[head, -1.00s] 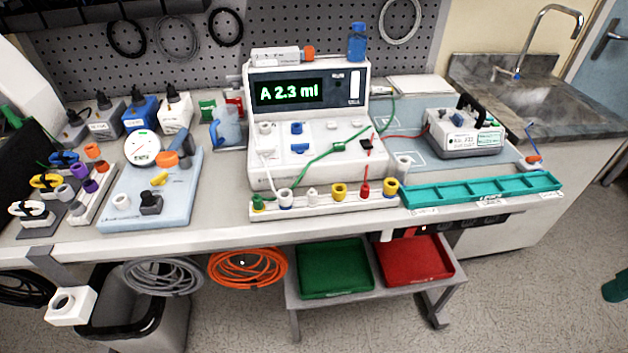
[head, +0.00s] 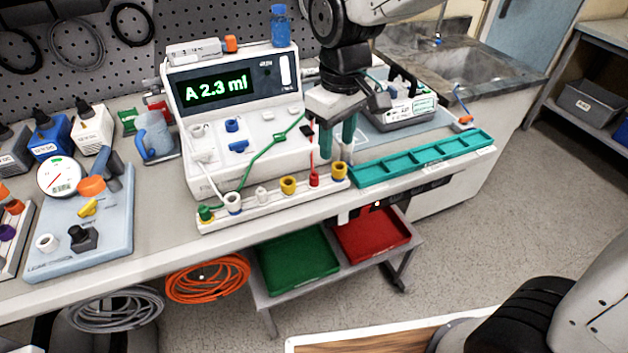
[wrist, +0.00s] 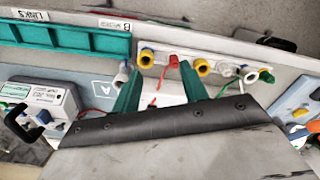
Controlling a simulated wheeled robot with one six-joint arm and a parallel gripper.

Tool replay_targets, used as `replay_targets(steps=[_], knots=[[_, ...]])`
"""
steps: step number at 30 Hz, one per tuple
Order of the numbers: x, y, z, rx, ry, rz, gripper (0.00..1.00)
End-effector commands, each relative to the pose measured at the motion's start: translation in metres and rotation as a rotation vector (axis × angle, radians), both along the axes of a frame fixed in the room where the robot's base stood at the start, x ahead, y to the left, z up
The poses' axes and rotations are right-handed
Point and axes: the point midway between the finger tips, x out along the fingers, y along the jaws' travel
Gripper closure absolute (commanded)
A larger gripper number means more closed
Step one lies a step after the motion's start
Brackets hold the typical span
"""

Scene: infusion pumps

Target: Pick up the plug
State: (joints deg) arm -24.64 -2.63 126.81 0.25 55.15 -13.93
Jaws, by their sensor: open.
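My gripper (head: 337,146) has two teal fingers, open and pointing down, above the right end of the white socket rail (head: 270,205). In the wrist view my gripper (wrist: 160,70) frames part of the rail with nothing held between the fingers. A red plug (head: 314,178) with a red lead stands in the rail, just left of the fingers; it also shows in the wrist view (wrist: 173,62), between the fingertips. A green plug (head: 206,214) with a green lead sits at the rail's left end. Which plug is meant cannot be told.
The infusion pump (head: 235,95) reads "A 2.3 ml" and stands behind the rail. Yellow sockets (head: 288,184) flank the red plug. A teal divided tray (head: 420,160) lies to the right. A smaller device (head: 405,110) stands behind my gripper. Green (head: 297,260) and red (head: 370,235) trays sit below.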

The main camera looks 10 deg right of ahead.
Motion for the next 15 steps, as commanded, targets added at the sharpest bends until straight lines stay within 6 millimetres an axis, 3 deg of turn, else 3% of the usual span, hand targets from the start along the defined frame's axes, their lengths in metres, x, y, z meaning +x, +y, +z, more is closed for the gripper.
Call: replay_targets(steps=[1, 5, 15], knots=[[0.005, 0.012, -0.008, -0.004, 0.009, 0.031, 0.57], [0.012, 0.028, -0.019, -0.005, 0.011, 0.073, 0.57], [0.014, 0.033, -0.056, -0.006, 0.014, 0.082, 0.57]])
